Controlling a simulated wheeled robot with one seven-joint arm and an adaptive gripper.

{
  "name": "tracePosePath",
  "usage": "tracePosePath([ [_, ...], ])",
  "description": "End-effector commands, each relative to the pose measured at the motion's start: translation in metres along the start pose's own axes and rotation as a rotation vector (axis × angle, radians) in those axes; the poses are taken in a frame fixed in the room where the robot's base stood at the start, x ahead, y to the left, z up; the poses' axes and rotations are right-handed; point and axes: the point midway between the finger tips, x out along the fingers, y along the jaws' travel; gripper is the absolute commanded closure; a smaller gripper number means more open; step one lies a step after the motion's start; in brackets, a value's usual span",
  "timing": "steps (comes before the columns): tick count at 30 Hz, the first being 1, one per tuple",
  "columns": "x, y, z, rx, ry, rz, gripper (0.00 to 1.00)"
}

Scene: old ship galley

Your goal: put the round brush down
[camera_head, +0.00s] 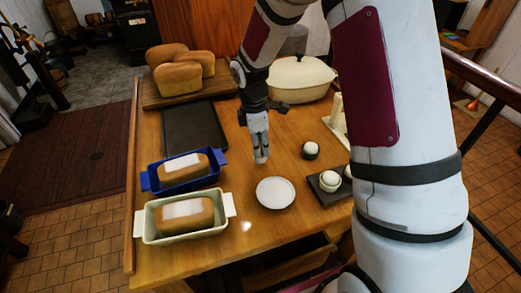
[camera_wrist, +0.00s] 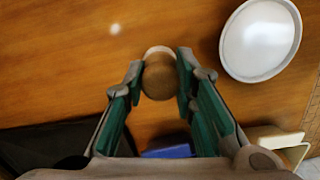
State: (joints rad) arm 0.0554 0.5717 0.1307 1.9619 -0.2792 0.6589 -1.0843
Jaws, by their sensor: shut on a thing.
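My gripper (camera_head: 260,140) is over the wooden table (camera_head: 225,135), between the dark flat tray and the white plate. In the wrist view, my gripper (camera_wrist: 161,72) is shut on the round brush (camera_wrist: 160,80). The brush shows from above as a brown round top with a pale edge behind it. In the head view the brush is mostly hidden by the fingers. I cannot tell whether its lower end touches the table.
A white plate (camera_head: 275,193) lies just in front. Blue (camera_head: 150,180) and cream (camera_head: 150,226) loaf pans stand front left, a dark tray (camera_head: 195,128) left. Loaves (camera_head: 178,78) and a cream pot (camera_head: 302,80) stand behind. Bare wood surrounds the gripper.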

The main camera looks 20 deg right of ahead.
Motion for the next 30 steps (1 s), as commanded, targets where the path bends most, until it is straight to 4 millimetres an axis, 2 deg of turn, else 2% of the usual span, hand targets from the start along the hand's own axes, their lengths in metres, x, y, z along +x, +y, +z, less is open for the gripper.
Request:
tracePosePath([
  [3, 0.017, -0.002, -0.002, -0.002, -0.001, -0.003, 0.97],
  [5, 0.022, -0.001, -0.002, -0.001, -0.001, -0.002, 0.97],
  [16, 0.026, 0.000, -0.003, 0.001, 0.000, 0.000, 0.97],
  [17, 0.026, -0.001, -0.003, 0.001, 0.000, 0.000, 0.68],
  [18, 0.025, -0.001, -0.003, 0.001, 0.000, 0.000, 0.59],
  [19, 0.025, -0.001, -0.003, 0.001, 0.000, 0.000, 0.55],
  [30, 0.021, -0.001, -0.002, 0.000, 0.000, 0.001, 0.55],
])
